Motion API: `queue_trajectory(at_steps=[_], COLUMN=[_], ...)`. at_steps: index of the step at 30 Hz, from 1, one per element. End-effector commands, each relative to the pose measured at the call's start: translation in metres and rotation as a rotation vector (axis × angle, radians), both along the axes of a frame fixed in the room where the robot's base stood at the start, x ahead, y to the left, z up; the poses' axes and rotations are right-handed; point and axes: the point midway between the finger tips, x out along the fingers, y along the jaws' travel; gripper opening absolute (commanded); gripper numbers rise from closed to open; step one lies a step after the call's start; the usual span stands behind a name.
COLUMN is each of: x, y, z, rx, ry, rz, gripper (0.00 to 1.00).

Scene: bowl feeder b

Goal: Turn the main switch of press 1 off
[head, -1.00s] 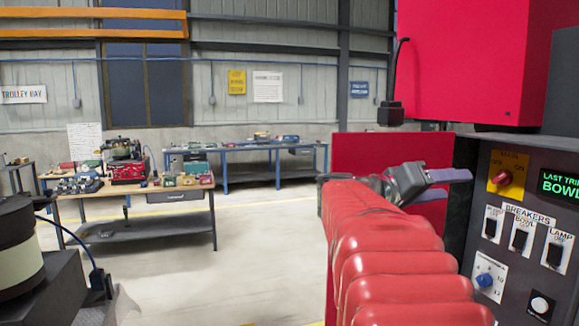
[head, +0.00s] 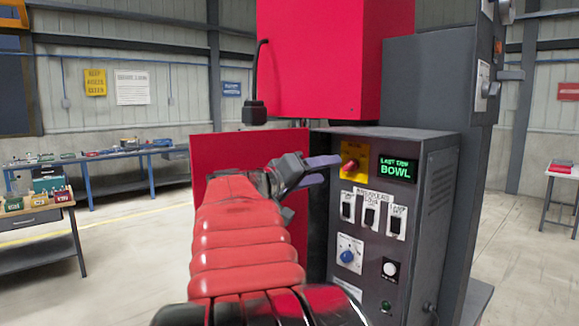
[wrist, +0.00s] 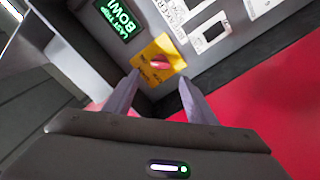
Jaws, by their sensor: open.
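The main switch (head: 350,166) is a red rotary knob on a yellow plate at the upper left of the dark grey control panel (head: 337,247). It also shows in the wrist view (wrist: 160,62), just beyond the fingertips. My gripper (head: 325,170) is open and empty, with its purple-grey fingers pointing toward the knob. In the wrist view the two fingers (wrist: 160,78) stand apart, one on each side below the yellow plate. I cannot tell the exact gap to the knob. The plate's lettering is too blurred to read.
A green display (head: 397,168) reading "LAST TRIP BOWL" is right of the switch. Below are breaker switches (head: 370,213), a blue knob (head: 347,256) and a white button (head: 390,269). A red panel (head: 225,155) stands behind my arm. Workbenches (head: 100,165) stand at the left, with open floor before them.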

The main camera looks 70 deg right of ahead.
Motion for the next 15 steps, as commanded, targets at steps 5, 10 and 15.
queue_trajectory(at_steps=[5,10,15], x=[-0.013,-0.023,-0.03], y=[-0.026,-0.05,-0.067], z=[0.0,0.0,0.0], rx=[0.001,0.001,0.0], ry=[0.0,0.0,-0.001], rz=[-0.004,-0.004,-0.003], gripper=[0.51,0.51,0.51])
